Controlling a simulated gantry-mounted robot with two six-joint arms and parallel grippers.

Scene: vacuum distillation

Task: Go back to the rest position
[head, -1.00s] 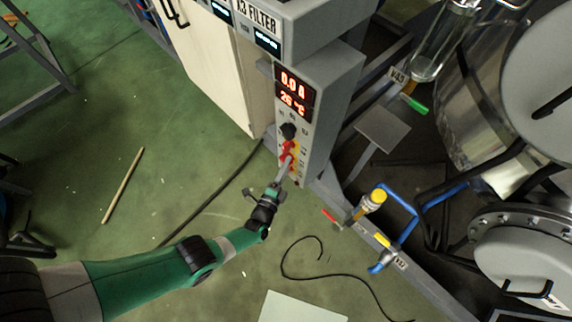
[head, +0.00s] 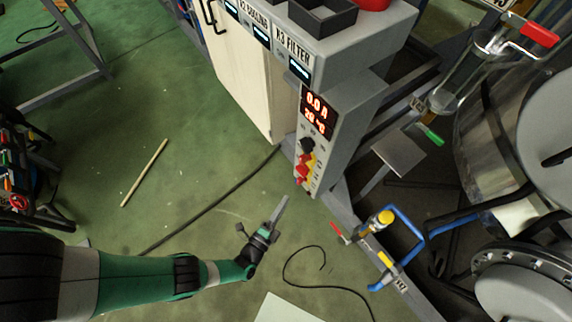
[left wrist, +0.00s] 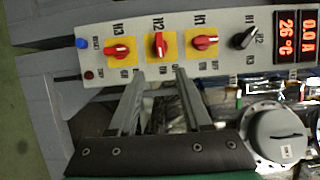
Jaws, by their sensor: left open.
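My left gripper (head: 276,212) is open and empty, in the air left of and below the control panel (head: 317,135) in the head view. In the left wrist view its two fingers (left wrist: 155,82) point at the panel, apart from each other with nothing between them. The panel carries red switches on yellow plates, labelled H1 (left wrist: 205,43), H2 (left wrist: 158,43) and H3 (left wrist: 118,49), and a black knob (left wrist: 243,38). Its red display (head: 318,108) reads 0.0 A and 26 °C in the left wrist view. My right gripper is not in view.
A metal frame with a blue pipe (head: 408,240) and valves stands right of the gripper. Large steel vessels (head: 520,150) fill the right side. A black cable (head: 215,200) and a wooden stick (head: 145,172) lie on the green floor, which is mostly clear at left.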

